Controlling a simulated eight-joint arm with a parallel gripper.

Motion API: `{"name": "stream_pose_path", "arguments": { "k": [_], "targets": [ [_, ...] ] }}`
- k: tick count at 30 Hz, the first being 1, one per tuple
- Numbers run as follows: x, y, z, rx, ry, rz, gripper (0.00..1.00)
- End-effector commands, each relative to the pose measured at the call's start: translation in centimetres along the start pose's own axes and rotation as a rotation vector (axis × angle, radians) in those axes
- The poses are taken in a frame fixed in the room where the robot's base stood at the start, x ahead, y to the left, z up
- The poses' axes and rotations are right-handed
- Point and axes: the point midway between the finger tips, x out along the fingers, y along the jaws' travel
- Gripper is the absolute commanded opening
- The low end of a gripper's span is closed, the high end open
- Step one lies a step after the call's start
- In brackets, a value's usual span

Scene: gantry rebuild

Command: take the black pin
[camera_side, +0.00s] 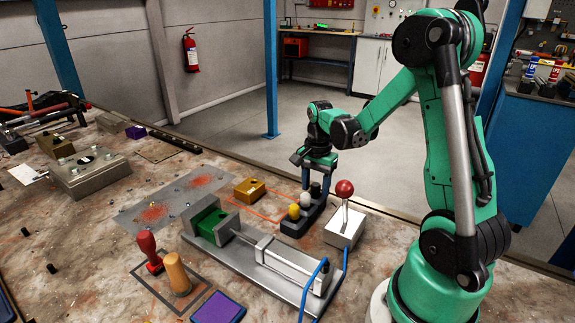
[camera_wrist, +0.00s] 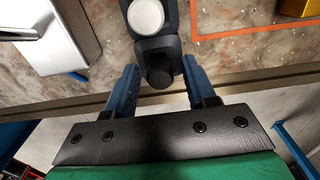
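The black pin (camera_side: 315,190) stands in a dark holder (camera_side: 291,228) at its far end, beside a white pin (camera_side: 305,199) and a yellow pin (camera_side: 293,211). My gripper (camera_side: 318,178) points down over the black pin. In the wrist view the black pin (camera_wrist: 159,78) is seen from above, between the two blue fingers of my gripper (camera_wrist: 159,66). The fingers are apart, with a gap on each side of the pin. The white pin (camera_wrist: 146,15) lies beyond it. How deep the fingertips reach along the pin is unclear.
A white box with a red-knobbed lever (camera_side: 345,228) stands close to the right of the holder. A grey vise-like fixture with a green block (camera_side: 207,222) lies in front. A yellow block (camera_side: 249,190) is to the left. The table edge (camera_wrist: 50,118) runs just behind the holder.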

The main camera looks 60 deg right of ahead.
Motion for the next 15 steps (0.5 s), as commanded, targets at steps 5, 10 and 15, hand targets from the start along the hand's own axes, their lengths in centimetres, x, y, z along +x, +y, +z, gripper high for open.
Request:
{"name": "stream_pose_path", "arguments": {
  "k": [5,10,15],
  "targets": [
    [0.0,0.0,0.0,0.0,0.0,0.0,0.0],
    [0.0,0.0,0.0,0.0,0.0,0.0,0.0],
    [-1.1,0.0,0.0,0.0,0.0,0.0,0.0]
  ]
}}
